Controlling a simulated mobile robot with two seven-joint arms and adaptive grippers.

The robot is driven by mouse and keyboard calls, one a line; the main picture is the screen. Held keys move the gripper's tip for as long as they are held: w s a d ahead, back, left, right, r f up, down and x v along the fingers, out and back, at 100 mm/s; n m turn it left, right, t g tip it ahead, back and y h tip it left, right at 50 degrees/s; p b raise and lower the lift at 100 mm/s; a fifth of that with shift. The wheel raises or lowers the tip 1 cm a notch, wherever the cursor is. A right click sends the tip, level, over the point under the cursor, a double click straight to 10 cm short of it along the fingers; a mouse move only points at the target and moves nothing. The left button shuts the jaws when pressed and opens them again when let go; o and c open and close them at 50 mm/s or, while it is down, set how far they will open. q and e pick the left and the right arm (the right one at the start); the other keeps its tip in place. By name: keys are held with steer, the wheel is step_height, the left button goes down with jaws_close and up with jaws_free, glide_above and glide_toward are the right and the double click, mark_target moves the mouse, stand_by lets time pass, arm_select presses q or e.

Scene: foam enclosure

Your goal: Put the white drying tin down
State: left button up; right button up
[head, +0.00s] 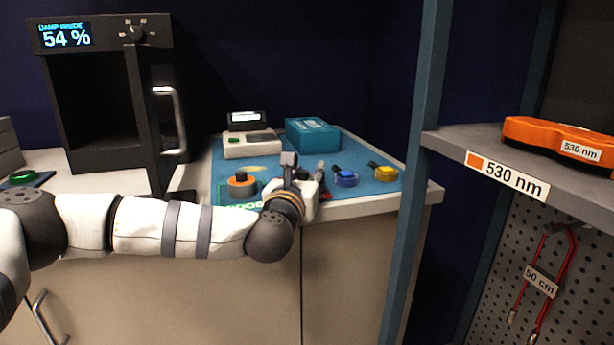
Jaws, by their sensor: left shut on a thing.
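My left gripper (305,175) is over the front of the blue mat (205,170) on the worktop. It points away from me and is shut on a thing. My own wrist hides most of what it holds, so I cannot make out its shape or whether it touches the mat. I cannot clearly pick out the white drying tin anywhere else. My right gripper is not in view.
An orange-topped round item (241,184), a blue one (345,178) and a yellow one (383,172) lie near the gripper. Behind stand a white instrument (251,145) and teal box (312,134). A black cabinet (105,95) stands left, a shelf post (413,170) right.

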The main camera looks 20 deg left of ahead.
arm_select(q)
steer(key=shift+r, duration=0.1)
steer(key=shift+f, duration=0.2)
steer(key=o, duration=1.1)
steer(key=shift+o, duration=0.2)
steer(key=shift+r, duration=0.1)
